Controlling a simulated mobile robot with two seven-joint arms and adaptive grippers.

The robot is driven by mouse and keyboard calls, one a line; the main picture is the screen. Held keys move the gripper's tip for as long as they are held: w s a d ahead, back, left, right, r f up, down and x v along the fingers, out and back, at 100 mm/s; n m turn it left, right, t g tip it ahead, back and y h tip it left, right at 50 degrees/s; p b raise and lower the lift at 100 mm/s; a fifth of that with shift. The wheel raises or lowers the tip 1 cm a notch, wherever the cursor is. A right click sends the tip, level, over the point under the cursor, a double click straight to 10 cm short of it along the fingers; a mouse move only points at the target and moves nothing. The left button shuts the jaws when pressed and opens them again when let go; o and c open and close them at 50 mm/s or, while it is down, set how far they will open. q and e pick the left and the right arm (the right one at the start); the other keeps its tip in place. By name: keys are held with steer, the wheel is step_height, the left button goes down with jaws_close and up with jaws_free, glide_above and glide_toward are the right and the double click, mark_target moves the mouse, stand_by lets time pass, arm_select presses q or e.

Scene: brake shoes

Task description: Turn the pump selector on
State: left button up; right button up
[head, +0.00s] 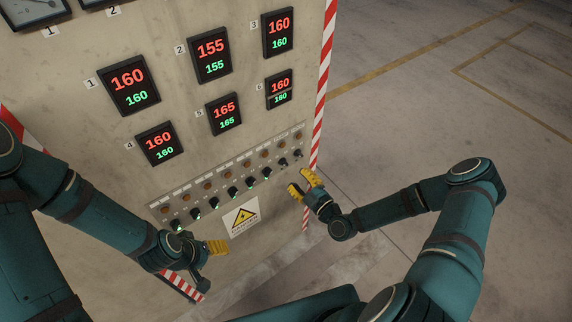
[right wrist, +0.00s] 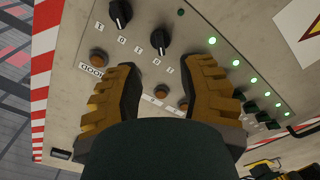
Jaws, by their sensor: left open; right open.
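A row of black selector knobs (head: 250,182) runs along the slanted strip low on the control panel. Their labels are too small to read, so I cannot tell which is the pump selector. In the right wrist view, two black knobs show near the top, one further left (right wrist: 120,13) and one nearer the middle (right wrist: 160,40). My right gripper (head: 299,181) is open and empty, just off the strip's right end; in its wrist view the fingers (right wrist: 165,72) are spread either side of the nearer knob, apart from it. My left gripper (head: 214,254) is open and empty below the strip's left part.
Several green lights (right wrist: 236,62) glow along the strip; a small indicator (right wrist: 181,12) near the two knobs looks dark. Orange buttons (head: 208,186) line the strip. Numeric displays (head: 128,84) sit above, a yellow warning sign (head: 241,217) below. Floor at the right is clear.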

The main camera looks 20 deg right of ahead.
mark_target(286, 165)
steer(key=x, duration=0.7)
steer(key=shift+w, duration=0.1)
steer(key=shift+o, duration=0.3)
jaws_close()
